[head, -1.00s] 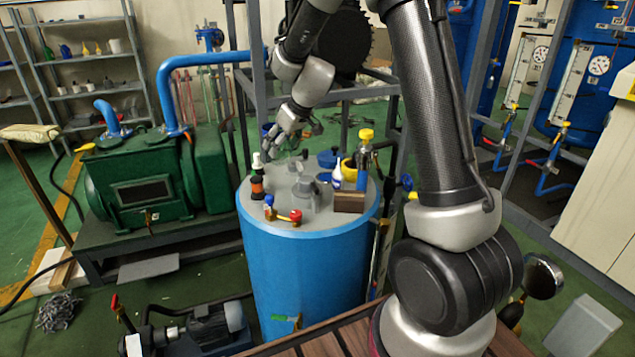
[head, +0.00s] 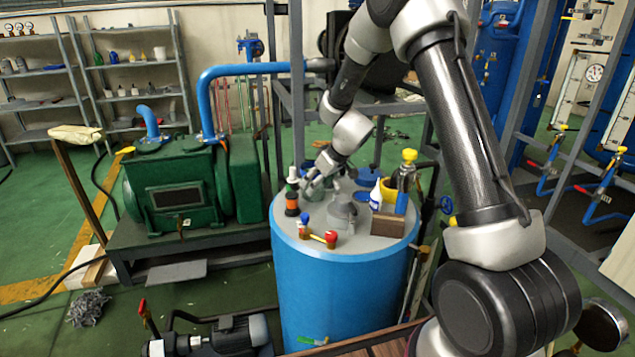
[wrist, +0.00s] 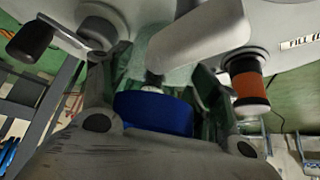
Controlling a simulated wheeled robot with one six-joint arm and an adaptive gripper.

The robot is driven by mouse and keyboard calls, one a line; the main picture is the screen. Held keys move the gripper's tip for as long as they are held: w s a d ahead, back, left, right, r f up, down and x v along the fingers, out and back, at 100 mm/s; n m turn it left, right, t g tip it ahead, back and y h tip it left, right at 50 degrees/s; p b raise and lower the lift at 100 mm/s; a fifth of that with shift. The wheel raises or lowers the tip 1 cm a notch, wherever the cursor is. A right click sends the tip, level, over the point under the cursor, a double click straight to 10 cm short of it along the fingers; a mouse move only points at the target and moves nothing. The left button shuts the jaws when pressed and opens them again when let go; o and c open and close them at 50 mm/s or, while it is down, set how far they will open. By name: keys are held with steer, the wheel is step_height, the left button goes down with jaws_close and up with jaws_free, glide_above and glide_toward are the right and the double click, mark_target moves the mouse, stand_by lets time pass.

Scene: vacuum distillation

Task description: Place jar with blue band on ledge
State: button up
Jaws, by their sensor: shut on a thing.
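The jar with the blue band shows in the wrist view as a blue round band (wrist: 155,114) with pale greenish glass above it. My gripper (wrist: 160,98) has a finger on each side of the jar and is shut on it. In the head view my gripper (head: 312,187) is low over the top of the blue drum (head: 345,290), just right of a small orange-banded bottle (head: 292,203). There the jar is mostly hidden by my fingers. I cannot tell whether it touches the drum top. I cannot make out which surface is the ledge.
Around the gripper stand a grey fitting (head: 342,215), a red and yellow valve (head: 330,239), a brown block (head: 388,225), a white bottle (head: 376,197) and a yellow-capped valve (head: 408,175). A grey frame post (head: 298,100) rises behind.

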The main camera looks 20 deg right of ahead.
steer(key=shift+f, duration=0.1)
steer(key=o, duration=1.5)
